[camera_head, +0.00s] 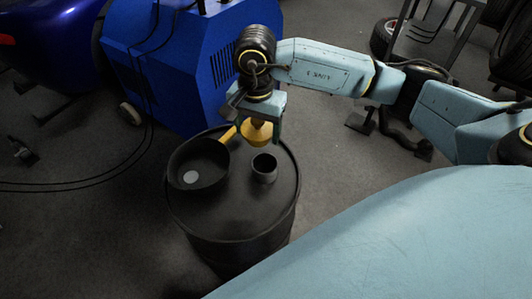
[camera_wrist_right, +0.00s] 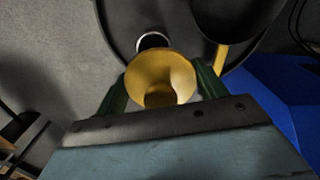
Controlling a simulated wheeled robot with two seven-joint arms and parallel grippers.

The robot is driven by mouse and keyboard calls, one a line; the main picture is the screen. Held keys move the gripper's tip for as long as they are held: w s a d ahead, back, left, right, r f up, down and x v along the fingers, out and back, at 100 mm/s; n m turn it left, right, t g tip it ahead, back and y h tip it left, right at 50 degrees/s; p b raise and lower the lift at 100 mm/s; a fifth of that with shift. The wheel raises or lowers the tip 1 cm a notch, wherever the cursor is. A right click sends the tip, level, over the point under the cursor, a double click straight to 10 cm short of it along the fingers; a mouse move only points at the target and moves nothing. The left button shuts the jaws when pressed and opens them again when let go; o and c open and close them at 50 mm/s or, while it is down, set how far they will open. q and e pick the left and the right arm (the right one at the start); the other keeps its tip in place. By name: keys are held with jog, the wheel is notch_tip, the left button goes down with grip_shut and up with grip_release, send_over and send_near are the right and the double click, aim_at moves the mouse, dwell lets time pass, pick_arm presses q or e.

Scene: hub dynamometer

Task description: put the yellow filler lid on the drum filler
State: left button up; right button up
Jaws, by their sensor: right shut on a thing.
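The yellow filler lid (camera_head: 256,134) is round and flared, with a narrower part on one side. It is held between the green fingers of my right gripper (camera_head: 258,124), above the far part of the black drum (camera_head: 222,226). In the right wrist view the yellow lid (camera_wrist_right: 160,72) sits between both fingertips. A short dark open cylinder, which looks like the drum filler (camera_head: 264,169), stands upright on the drum top, slightly nearer the camera than the lid. Its pale rim shows just beyond the lid in the wrist view (camera_wrist_right: 153,40). My left gripper is out of view.
A wide black bowl (camera_head: 190,170) with a yellow handle (camera_head: 228,135) occupies the drum top left of the filler. A blue machine (camera_head: 170,65) stands behind the drum. Cables lie on the floor at left. A rack and tyres stand at the back right.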

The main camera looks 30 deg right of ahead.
jog(key=shift+s+d+f+m, duration=0.25)
jog(key=shift+f+m, duration=0.15)
jog(key=shift+m, duration=0.2)
jog(key=shift+s+d+f+m, duration=0.15)
jog(key=shift+d+f+m, duration=0.15)
jog(key=shift+m, duration=0.3)
notch_tip(320, 180, down, 10)
jog(key=b, duration=0.3)
jog(key=shift+f, duration=0.1)
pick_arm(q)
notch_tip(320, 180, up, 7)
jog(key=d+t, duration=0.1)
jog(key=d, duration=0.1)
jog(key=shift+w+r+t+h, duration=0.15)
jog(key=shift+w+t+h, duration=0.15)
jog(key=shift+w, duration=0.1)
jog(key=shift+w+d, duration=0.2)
